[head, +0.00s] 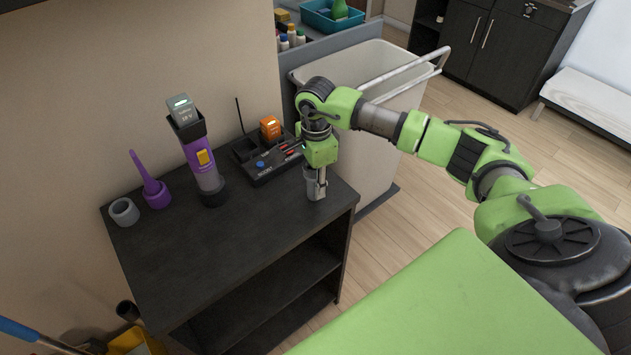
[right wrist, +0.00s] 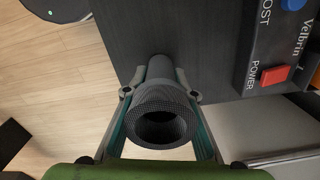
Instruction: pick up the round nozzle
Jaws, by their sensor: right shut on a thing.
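A dark grey round nozzle (right wrist: 160,98) with a wide round opening and a narrower far end is between the two fingers of my right gripper (right wrist: 160,92) in the right wrist view. The fingers press on both its sides. In the head view my right gripper (head: 318,182) points down at the right end of the black table, and the nozzle (head: 310,181) shows partly behind its fingers. I cannot tell whether the nozzle's lower end touches the table top. My left gripper is not in view.
On the black table (head: 240,240) stand a grey ring-shaped piece (head: 124,212), a purple narrow nozzle (head: 156,193), a purple hand vacuum (head: 203,165) and a dark charging station (head: 275,163) with an orange battery (head: 270,127). A pale bin (head: 375,150) stands behind the table's right end.

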